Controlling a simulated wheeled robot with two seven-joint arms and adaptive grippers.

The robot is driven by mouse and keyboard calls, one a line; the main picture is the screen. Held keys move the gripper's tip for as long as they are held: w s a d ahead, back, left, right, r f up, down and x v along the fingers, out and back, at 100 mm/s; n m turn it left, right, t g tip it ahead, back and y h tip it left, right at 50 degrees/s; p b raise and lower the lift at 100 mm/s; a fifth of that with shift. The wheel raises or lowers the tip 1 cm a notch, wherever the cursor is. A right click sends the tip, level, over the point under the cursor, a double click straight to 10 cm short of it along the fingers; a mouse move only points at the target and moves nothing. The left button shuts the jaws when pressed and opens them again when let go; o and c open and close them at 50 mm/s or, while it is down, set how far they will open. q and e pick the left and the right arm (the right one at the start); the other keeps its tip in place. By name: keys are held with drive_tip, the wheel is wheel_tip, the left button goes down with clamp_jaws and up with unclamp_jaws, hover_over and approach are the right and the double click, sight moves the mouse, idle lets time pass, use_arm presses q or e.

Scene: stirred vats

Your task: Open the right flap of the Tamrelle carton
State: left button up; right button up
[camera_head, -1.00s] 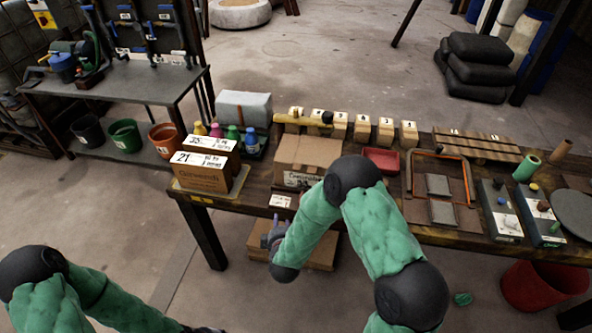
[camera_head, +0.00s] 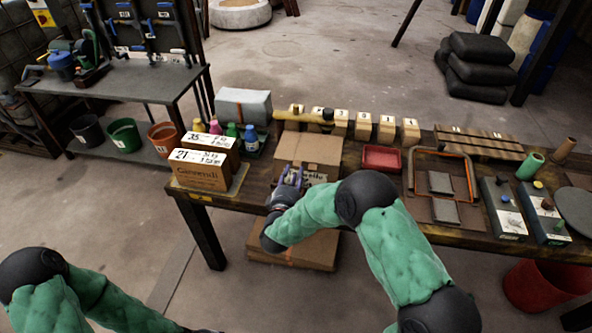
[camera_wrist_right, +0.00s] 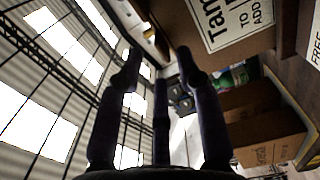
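The Tamrelle carton (camera_head: 311,149) is a brown box at the front edge of the bench, with a white label on its front. Its top looks flat; I cannot make out each flap's state. In the right wrist view the carton's labelled side (camera_wrist_right: 268,42) is close, at upper right, reading "Tam…". My right gripper (camera_head: 290,174) is at the front left of the carton, partly covering the label. In the wrist view its fingers (camera_wrist_right: 159,62) are apart with nothing between them; I cannot tell whether they touch the carton.
Two labelled cartons (camera_head: 200,178) stand left of it, with coloured bottles (camera_head: 233,132) and a grey block (camera_head: 243,105) behind. Numbered wooden blocks (camera_head: 363,126) line the back. A red tray (camera_head: 382,158) is to the right. Another box (camera_head: 310,250) lies below the bench.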

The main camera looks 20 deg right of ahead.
sight(296, 166)
drive_tip(key=shift+b+x, duration=0.5)
drive_tip(key=shift+x, duration=1.5)
clamp_jaws()
